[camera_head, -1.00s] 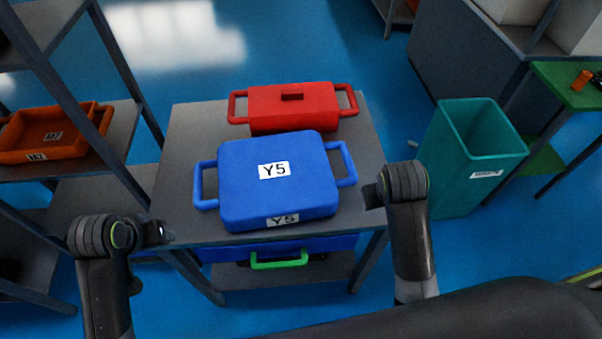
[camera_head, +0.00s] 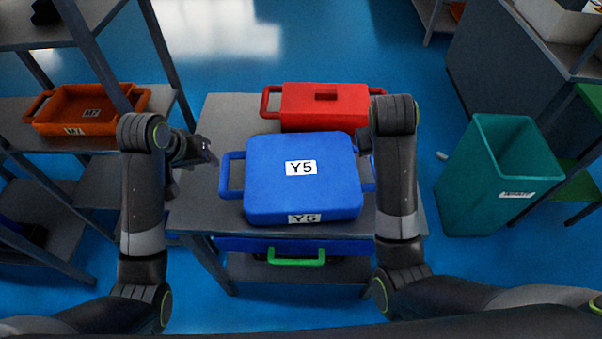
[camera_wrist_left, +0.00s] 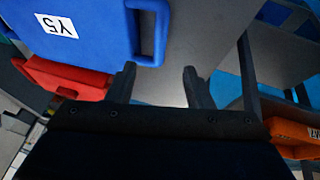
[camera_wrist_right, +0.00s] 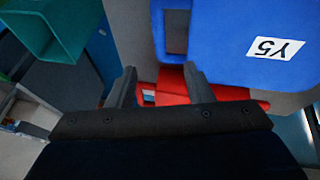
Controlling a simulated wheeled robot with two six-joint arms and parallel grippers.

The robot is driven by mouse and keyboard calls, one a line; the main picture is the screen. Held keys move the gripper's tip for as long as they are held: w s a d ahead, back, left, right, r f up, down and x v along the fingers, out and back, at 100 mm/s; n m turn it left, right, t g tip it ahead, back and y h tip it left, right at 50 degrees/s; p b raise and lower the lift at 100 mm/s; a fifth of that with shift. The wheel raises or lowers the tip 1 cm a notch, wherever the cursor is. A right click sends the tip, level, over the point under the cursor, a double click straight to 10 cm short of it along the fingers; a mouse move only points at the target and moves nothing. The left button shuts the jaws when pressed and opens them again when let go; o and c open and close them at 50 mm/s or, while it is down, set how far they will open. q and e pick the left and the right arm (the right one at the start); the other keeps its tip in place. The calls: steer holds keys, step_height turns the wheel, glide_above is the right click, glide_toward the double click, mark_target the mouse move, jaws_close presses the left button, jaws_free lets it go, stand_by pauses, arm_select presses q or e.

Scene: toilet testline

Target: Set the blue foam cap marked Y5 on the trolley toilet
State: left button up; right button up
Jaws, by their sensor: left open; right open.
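The blue foam cap marked Y5 (camera_head: 302,190) lies flat on the grey table, with a loop handle on its left and right sides. My left gripper (camera_head: 208,150) is open and empty, to the left of the cap's left handle and apart from it. In the left wrist view that handle (camera_wrist_left: 160,30) shows beyond the open fingers (camera_wrist_left: 158,85). My right gripper is open by the cap's right handle, mostly hidden behind my arm in the head view. In the right wrist view its fingers (camera_wrist_right: 160,85) are spread below the right handle (camera_wrist_right: 157,30). No trolley toilet is recognisable.
A red lidded box with handles (camera_head: 325,106) stands behind the cap on the table (camera_head: 225,115). A blue item with a green handle (camera_head: 296,258) sits below the tabletop. An orange M7 tray (camera_head: 90,112) is on the left shelf. A teal bin (camera_head: 500,175) stands right.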

mark_target(228, 177)
arm_select(q)
steer(key=x, duration=1.6)
steer(key=shift+f, duration=0.25)
arm_select(e)
steer(key=x, duration=1.6)
steer(key=shift+w+f, duration=0.15)
steer(key=shift+f, duration=0.05)
arm_select(q)
jaws_close()
arm_select(e)
jaws_close()
